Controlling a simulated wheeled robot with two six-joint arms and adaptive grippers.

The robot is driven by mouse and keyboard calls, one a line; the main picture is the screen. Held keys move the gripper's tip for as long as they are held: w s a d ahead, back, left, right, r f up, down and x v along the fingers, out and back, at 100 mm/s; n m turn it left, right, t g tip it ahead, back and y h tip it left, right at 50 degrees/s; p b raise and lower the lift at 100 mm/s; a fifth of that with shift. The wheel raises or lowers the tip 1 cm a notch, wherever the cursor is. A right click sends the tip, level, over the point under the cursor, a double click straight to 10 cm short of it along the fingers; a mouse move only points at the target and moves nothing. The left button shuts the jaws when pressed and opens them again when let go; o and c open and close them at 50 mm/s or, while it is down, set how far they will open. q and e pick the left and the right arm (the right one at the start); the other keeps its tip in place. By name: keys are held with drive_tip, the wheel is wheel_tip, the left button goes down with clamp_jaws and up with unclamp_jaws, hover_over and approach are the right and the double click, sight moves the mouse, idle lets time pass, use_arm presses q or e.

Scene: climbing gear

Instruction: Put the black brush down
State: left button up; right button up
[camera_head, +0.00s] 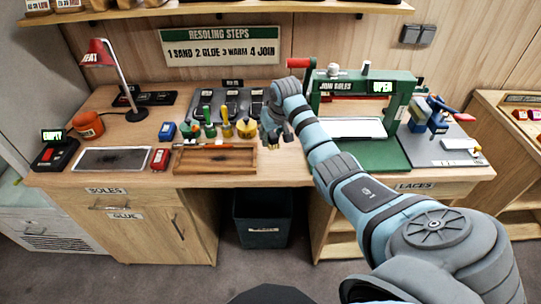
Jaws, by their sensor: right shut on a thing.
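My right arm reaches in from the lower right across the front of the workbench. Its gripper (271,138) is above the bench top, just right of a pot with a yellow top (246,128). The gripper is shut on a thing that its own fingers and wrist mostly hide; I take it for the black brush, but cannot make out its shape. A wooden tray (215,172) lies at the bench's front edge, left of the gripper, with an orange-handled tool (203,146) along its back rim. My left gripper is not in view.
Pots with green and yellow tops (210,129) stand left of the gripper. A green press (364,90) stands to the right, a red lamp (97,54) at the left. A dark bin (262,225) is under the bench. Bare bench shows by the wooden tray.

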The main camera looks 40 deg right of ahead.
sight(269, 160)
wheel_tip(269, 160, down, 9)
drive_tip(key=shift+a+r+b, duration=0.1)
drive_tip(key=shift+b, duration=0.55)
drive_tip(key=shift+f, duration=0.25)
drive_tip(key=o, duration=0.9)
drive_tip(key=shift+r, duration=0.1)
